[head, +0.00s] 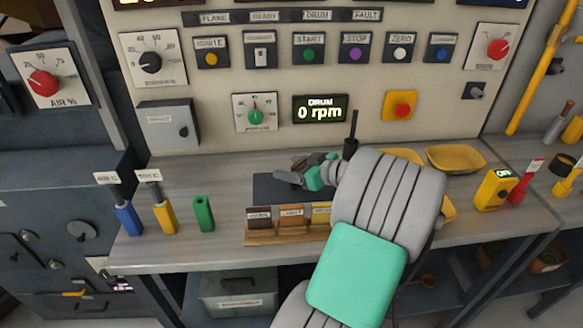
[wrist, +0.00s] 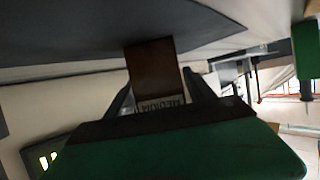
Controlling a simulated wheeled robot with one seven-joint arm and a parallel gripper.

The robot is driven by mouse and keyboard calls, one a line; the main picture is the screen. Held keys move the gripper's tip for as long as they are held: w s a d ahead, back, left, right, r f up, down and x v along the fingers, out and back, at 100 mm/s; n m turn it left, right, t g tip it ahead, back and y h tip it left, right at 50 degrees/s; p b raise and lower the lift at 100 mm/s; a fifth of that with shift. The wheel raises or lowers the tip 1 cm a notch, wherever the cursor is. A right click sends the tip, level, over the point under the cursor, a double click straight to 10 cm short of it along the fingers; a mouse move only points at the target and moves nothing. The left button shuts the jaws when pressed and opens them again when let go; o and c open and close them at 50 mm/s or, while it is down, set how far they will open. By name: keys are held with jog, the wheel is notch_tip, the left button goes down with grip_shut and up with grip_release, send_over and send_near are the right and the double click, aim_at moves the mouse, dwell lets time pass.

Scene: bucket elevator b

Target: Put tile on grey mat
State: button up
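In the head view my gripper (head: 290,176) is low over the dark grey mat (head: 264,188) on the bench. In the wrist view a dark brown tile (wrist: 152,68) with a pale label strip sits between the two fingers (wrist: 158,98), which press close on both its sides. The label is upside down and hard to read. A dark grey surface, likely the mat (wrist: 60,35), lies beyond the tile; I cannot tell whether they touch. In the head view the tile is hardly visible. My arm covers the right part of the mat.
A wooden rack (head: 262,237) with brown, orange and yellow labelled tiles stands in front of the mat. Blue, yellow and green holders (head: 203,214) stand to the left. Yellow trays (head: 456,157) lie to the right. The control panel (head: 220,90) rises behind.

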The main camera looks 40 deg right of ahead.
jog(key=shift+o, duration=0.7)
jog(key=shift+r+p, duration=0.3)
jog(key=v, duration=1.1)
jog(key=shift+f+b, duration=0.1)
jog(key=shift+b, duration=0.3)
jog(key=shift+s+d+r, duration=0.1)
jog(key=shift+s+r, duration=0.1)
jog(key=shift+s, duration=0.3)
